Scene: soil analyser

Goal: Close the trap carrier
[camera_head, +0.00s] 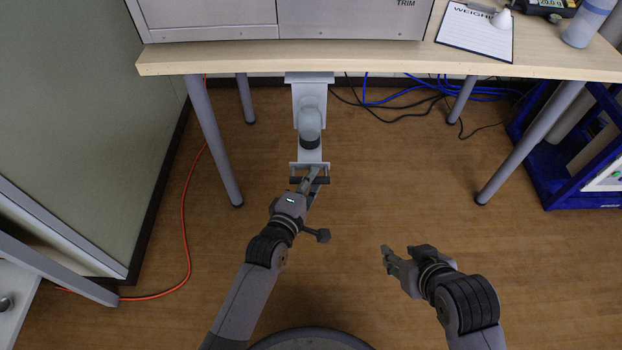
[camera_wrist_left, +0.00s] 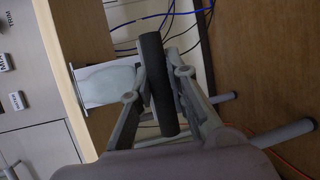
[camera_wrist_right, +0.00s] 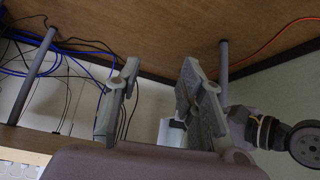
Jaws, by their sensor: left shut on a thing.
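The trap carrier (camera_head: 304,155) is a pale grey slide-out holder under the table, pulled out toward me. A translucent, rounded trap bottle (camera_head: 310,119) with a dark base sits in it; the bottle also shows in the left wrist view (camera_wrist_left: 105,83). A dark bar handle (camera_wrist_left: 157,85) is at the carrier's front end. My left gripper (camera_head: 312,178) is shut on this handle, with a finger on each side of the bar. My right gripper (camera_head: 387,260) is open and empty above the floor, to the right and apart from the carrier; its spread fingers show in the right wrist view (camera_wrist_right: 160,100).
The wooden table (camera_head: 360,58) carries a metal analyser (camera_head: 290,20) above the carrier. Table legs (camera_head: 213,140) stand on both sides. Blue cables (camera_head: 410,92) lie behind, an orange cable (camera_head: 187,220) at left. A blue rack (camera_head: 560,160) stands at right. The middle floor is clear.

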